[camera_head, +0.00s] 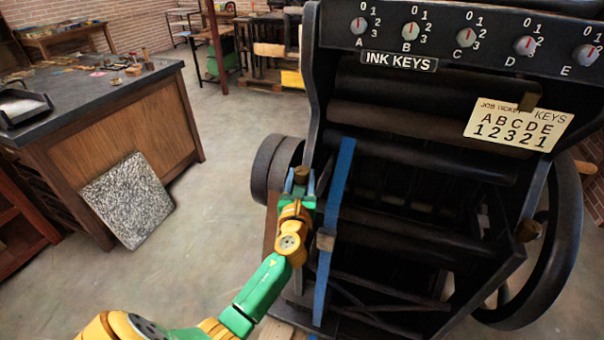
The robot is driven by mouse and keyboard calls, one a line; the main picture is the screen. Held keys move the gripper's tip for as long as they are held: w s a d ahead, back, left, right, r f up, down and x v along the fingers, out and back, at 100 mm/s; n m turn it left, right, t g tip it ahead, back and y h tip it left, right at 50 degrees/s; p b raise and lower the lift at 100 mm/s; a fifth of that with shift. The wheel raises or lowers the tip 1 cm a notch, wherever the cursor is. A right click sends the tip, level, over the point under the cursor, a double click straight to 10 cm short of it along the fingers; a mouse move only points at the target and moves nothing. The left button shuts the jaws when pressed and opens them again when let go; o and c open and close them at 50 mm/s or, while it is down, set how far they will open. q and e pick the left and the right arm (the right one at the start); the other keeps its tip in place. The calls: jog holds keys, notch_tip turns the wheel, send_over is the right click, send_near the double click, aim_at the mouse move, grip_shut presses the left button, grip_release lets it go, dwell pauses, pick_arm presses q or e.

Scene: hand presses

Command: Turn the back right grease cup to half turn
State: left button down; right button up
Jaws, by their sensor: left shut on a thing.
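The black press (425,190) fills the right half of the head view. A small brass grease cup (301,173) sits at its left side, beside the upright blue bar (338,190). My left gripper (300,187) is shut on this cup, its fingers on either side of it. The fingers partly hide the cup, and I cannot read any turn mark on it. Another brass cup-like piece (527,230) is on the press's right side, apart from my gripper. I cannot tell from the picture which cup is the back right one. My right gripper is not in view.
An ink key panel (460,38) with several knobs and a job ticket (518,124) are on the press. Dark wheels (276,168) (560,250) flank it. A wooden bench (110,130) and a speckled slab (127,200) stand left. The floor between is clear.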

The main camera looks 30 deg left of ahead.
pick_arm(q)
jog(key=shift+a+r+m+t+h+p, duration=0.15)
jog(key=shift+m+t+h+p, duration=0.2)
jog(key=shift+h, duration=0.25)
jog(key=shift+a+m+t+h, duration=0.1)
jog(key=shift+m+t+h, duration=0.25)
jog(key=shift+m+h, duration=0.55)
jog(key=shift+f+m+h, duration=0.2)
jog(key=shift+m+h, duration=0.25)
jog(key=shift+h, duration=0.45)
jog(key=shift+s+a+m+t+h+b, duration=0.1)
jog(key=shift+m+t+h+b, duration=0.45)
jog(key=shift+h, duration=0.65)
jog(key=shift+m+h, duration=0.3)
jog(key=shift+m, duration=0.05)
jog(key=shift+c, duration=1.6)
grip_release()
jog(key=s, duration=0.7)
jog(key=shift+d+b, duration=0.2)
jog(key=shift+b, duration=0.2)
